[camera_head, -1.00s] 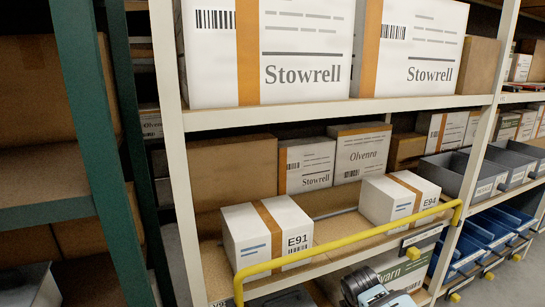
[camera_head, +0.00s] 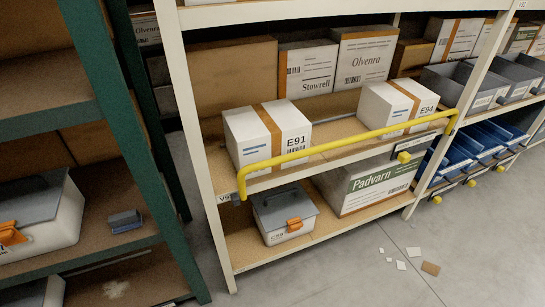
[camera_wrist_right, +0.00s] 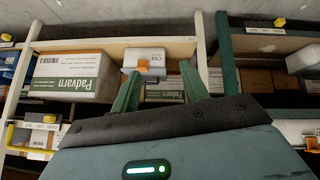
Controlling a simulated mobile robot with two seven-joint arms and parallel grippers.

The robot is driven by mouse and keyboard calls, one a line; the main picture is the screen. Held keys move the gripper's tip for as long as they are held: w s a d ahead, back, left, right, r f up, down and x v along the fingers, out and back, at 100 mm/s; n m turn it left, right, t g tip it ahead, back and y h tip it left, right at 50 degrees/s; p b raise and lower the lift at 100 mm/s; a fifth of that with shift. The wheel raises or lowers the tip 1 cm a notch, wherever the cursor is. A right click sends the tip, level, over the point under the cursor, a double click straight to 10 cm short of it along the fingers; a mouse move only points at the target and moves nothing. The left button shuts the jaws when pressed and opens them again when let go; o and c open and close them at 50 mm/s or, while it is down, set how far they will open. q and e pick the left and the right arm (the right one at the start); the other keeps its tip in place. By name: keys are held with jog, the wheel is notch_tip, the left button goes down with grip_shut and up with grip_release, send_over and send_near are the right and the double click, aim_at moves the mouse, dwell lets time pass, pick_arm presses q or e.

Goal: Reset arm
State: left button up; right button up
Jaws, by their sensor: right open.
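My right gripper (camera_wrist_right: 160,76) shows in the right wrist view, with its two green fingers apart and nothing between them. That view is upside down, with the floor at the top. Beyond the fingertips is a bin with an orange latch (camera_wrist_right: 143,66) on the low shelf, apart from the gripper as far as I can tell. Neither gripper shows in the head view now. My left gripper is out of sight.
A cream rack holds white cartons E91 (camera_head: 262,138) and E94 (camera_head: 397,107) behind a yellow bar (camera_head: 340,146). Below are a grey-lidded bin (camera_head: 284,213) and a Padvarn carton (camera_head: 372,186). A green rack (camera_head: 115,120) stands left. Paper scraps (camera_head: 430,268) lie on open floor.

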jog(key=s+d+r+m+t, duration=0.1)
jog(key=s+r+m, duration=0.3)
jog(key=s, duration=0.6)
jog(key=shift+s+d+r+m+t, duration=0.35)
jog(key=shift+d+r, duration=0.35)
jog(key=shift+d, duration=0.15)
